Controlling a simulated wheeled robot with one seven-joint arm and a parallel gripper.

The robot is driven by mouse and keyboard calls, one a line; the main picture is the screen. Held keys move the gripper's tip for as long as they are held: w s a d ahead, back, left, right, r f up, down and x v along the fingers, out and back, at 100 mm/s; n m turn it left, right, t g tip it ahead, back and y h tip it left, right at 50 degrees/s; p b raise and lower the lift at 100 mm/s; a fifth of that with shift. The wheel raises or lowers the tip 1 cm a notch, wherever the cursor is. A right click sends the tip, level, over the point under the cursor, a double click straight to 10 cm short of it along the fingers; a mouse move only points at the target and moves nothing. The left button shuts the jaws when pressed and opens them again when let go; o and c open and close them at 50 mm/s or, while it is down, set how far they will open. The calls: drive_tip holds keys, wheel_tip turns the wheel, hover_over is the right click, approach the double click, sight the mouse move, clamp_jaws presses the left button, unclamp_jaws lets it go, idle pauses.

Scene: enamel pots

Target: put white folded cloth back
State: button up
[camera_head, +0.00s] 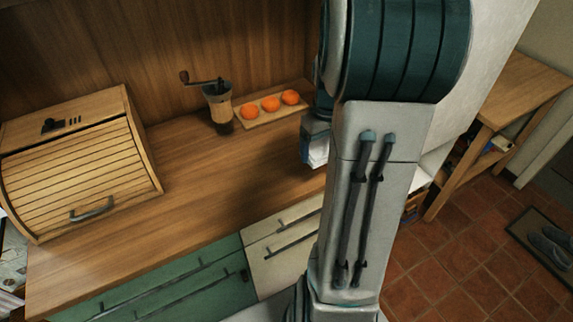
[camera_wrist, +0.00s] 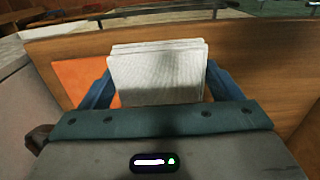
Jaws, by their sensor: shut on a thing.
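The white folded cloth (camera_wrist: 158,75) stands between the two blue fingers of my gripper (camera_wrist: 157,88) in the wrist view. The gripper is shut on it, and the stacked layers show along its top edge. In the head view a white part of the cloth (camera_head: 318,152) shows below my gripper (camera_head: 314,138), over the right part of the wooden counter (camera_head: 215,190). My arm hides the rest of it there. I cannot tell whether the cloth touches the counter.
A roll-top bread box (camera_head: 80,170) stands on the counter's left. A coffee grinder (camera_head: 219,105) and a small board (camera_head: 241,123) with three orange fruits (camera_head: 270,104) stand at the back. The counter's middle is clear. A wooden shelf table (camera_head: 515,90) is at right.

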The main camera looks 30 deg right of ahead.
drive_tip(key=p, duration=0.2)
hover_over(286, 166)
wheel_tip(286, 166, down, 6)
drive_tip(key=shift+s+f, duration=0.1)
drive_tip(key=shift+s, duration=0.05)
drive_tip(key=shift+f, duration=2)
drive_tip(key=shift+f, duration=0.1)
drive_tip(key=shift+f, duration=0.15)
drive_tip(key=o, duration=0.9)
drive_tip(key=shift+c, duration=0.2)
